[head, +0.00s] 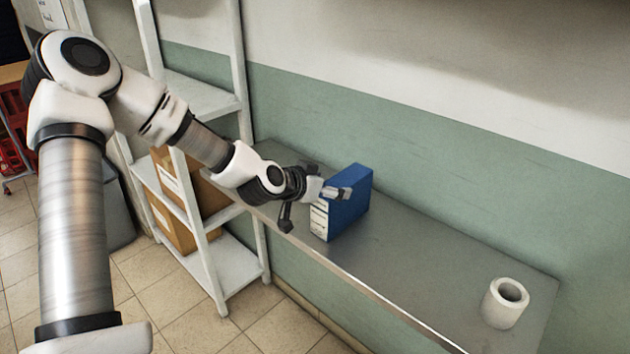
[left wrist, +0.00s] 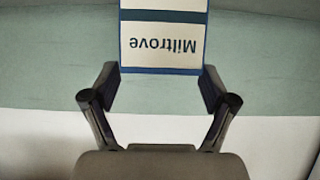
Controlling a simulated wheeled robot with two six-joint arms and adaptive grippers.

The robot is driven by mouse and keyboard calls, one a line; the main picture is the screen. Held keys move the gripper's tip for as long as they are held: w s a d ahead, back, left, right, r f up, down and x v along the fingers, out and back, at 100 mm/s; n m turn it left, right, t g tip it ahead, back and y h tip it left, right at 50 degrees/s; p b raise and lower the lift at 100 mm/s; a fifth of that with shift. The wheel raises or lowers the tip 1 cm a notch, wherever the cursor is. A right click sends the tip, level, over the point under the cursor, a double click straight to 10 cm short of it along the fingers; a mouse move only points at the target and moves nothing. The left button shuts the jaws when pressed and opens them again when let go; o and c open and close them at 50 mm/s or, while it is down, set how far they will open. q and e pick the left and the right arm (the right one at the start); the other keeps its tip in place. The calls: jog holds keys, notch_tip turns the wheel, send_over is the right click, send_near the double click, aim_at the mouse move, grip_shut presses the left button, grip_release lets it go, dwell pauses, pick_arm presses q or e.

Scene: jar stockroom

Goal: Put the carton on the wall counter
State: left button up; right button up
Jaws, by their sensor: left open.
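The carton (head: 350,205) is a blue box with a white label side. It stands upright on the grey wall counter (head: 430,265), near its front edge and close to its left part. My left gripper (head: 338,192) is open at the carton's upper part. In the left wrist view the carton (left wrist: 162,45) shows upside down, with "Miltrove" on its label, and the open fingers (left wrist: 160,82) are spread to either side of its top edge. I cannot tell whether they touch it. My right gripper is not in view.
A white cup-like jar (head: 505,303) stands at the counter's right end. The counter between carton and jar is clear. A white shelf rack (head: 222,270) with brown boxes (head: 172,225) stands left of the counter. The green and white wall (head: 450,130) runs behind.

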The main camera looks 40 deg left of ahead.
pick_arm(q)
jog(key=d+r+p+v, duration=0.1)
jog(key=p+v, duration=0.5)
jog(key=v, duration=0.2)
jog(key=s+d+f+g, duration=0.3)
jog(key=s+f+g, duration=0.15)
jog(key=f, duration=0.55)
jog(key=s+d+f+g, duration=0.3)
jog(key=s+f, duration=0.3)
jog(key=f, duration=0.3)
jog(key=s+d+f+g, duration=0.2)
jog(key=s+d+f, duration=0.2)
jog(key=s, duration=0.4)
jog(key=s+d+f+n+g+y, duration=0.1)
jog(key=s+d+f+g, duration=0.2)
jog(key=s+f, duration=0.4)
jog(key=shift+s+d, duration=0.5)
jog(key=shift+d, duration=0.1)
jog(key=shift+w+f, duration=0.1)
